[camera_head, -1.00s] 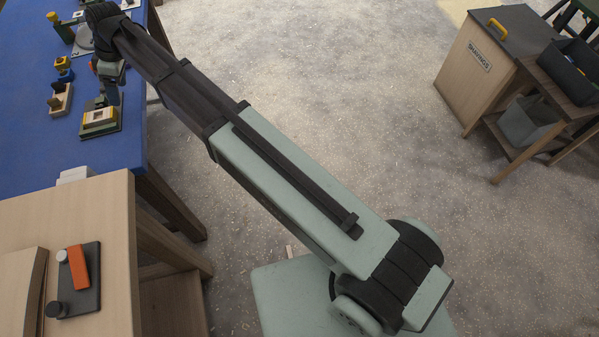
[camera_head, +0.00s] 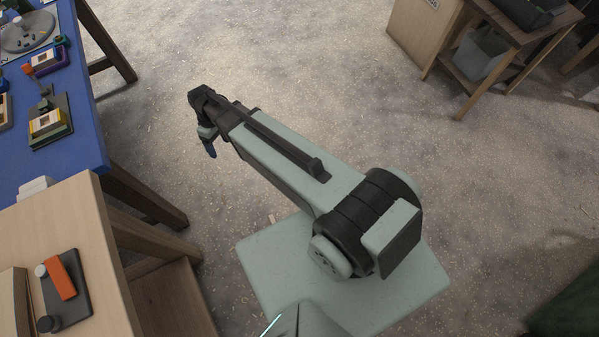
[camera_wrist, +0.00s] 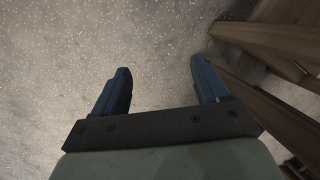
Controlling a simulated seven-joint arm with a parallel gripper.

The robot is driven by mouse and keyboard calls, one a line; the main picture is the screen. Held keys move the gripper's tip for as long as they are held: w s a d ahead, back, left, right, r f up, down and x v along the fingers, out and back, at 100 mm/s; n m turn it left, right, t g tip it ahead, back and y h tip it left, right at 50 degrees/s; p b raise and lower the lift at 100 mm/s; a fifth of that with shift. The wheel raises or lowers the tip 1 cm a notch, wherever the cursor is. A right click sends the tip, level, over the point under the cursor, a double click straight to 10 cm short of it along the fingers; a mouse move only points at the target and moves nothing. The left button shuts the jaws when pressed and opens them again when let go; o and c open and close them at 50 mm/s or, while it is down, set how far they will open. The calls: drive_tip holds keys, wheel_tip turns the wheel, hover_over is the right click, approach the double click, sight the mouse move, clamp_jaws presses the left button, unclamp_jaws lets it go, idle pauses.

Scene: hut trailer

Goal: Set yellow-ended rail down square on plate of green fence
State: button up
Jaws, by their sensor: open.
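On the blue table, a dark green plate (camera_head: 62,136) with a low green fence carries a pale, square-looking piece with yellow on it (camera_head: 46,121). This seems to be the yellow-ended rail; it looks roughly in line with the plate, but it is too small to tell if it sits fully square. My gripper (camera_head: 209,150) hangs over the floor, well to the right of the table, apart from the plate. In the wrist view my gripper (camera_wrist: 160,68) shows two blue fingers spread wide, with only floor between them.
A purple-based holder (camera_head: 62,63) and a round grey plate (camera_head: 28,35) stand farther back on the blue table (camera_head: 88,150). A wooden bench (camera_head: 75,225) with a dark tray (camera_head: 78,290) is nearer. A shelf cart (camera_head: 480,70) stands at upper right. Floor between is clear.

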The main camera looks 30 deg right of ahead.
drive_tip(key=s+d+f+m+g, duration=0.1)
drive_tip(key=s+d+f, duration=0.3)
drive_tip(key=s, duration=0.6)
drive_tip(key=s+d+f+m+g, duration=0.1)
drive_tip(key=s+d+f+m, duration=0.3)
drive_tip(key=s+d, duration=0.3)
drive_tip(key=s+d+f+m+g, duration=0.2)
drive_tip(key=s+d+f, duration=0.2)
drive_tip(key=s, duration=1)
drive_tip(key=shift+d+h, duration=0.4)
drive_tip(key=shift+d, duration=0.5)
drive_tip(key=shift+s, duration=0.1)
